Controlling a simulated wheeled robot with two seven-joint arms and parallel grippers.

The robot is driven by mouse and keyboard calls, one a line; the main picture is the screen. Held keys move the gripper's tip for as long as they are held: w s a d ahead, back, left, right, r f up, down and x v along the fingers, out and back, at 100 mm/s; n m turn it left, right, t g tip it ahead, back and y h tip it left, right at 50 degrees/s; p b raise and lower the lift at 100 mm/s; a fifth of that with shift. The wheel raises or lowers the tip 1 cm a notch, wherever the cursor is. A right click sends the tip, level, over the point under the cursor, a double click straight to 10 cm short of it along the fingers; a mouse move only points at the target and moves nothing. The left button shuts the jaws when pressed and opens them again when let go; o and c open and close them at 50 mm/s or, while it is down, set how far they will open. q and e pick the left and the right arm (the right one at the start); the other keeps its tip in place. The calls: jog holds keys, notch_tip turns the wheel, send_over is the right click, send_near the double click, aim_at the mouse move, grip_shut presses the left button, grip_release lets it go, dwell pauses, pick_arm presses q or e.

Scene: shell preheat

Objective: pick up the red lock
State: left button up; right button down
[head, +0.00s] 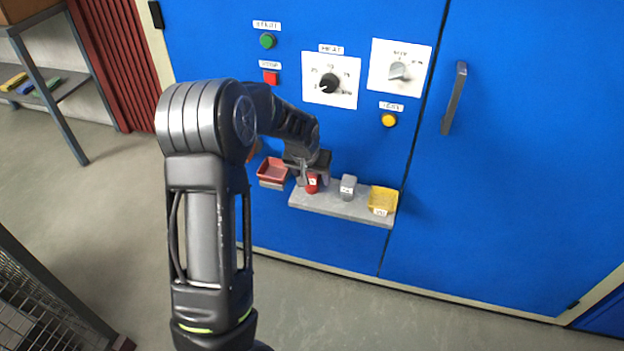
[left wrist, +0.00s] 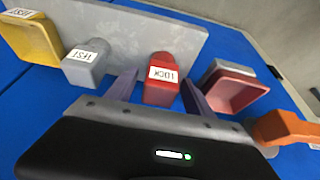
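The red lock (head: 312,184), with a white label, stands on the grey shelf (head: 335,203) on the blue cabinet front. It also shows in the left wrist view (left wrist: 161,86), label facing the camera. My left gripper (head: 308,178) is at the lock. In the left wrist view the left gripper (left wrist: 158,88) is open, with one finger on each side of the lock and narrow gaps showing. Whether a fingertip touches it I cannot tell. In the head view the gripper partly hides the lock. My right gripper is in neither view.
A grey labelled block (head: 348,187) and a yellow bin (head: 383,200) share the shelf. A red tray (head: 272,170) is left of the shelf. An orange object (left wrist: 285,127) is beyond it. Knobs and buttons sit above; a door handle (head: 454,98) is at right.

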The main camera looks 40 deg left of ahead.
pick_arm(q)
grip_shut()
dwell(0.4)
notch_tip(320, 180, up, 10)
jog(key=shift+r+p, duration=0.1)
jog(key=shift+p, duration=0.4)
dwell(0.7)
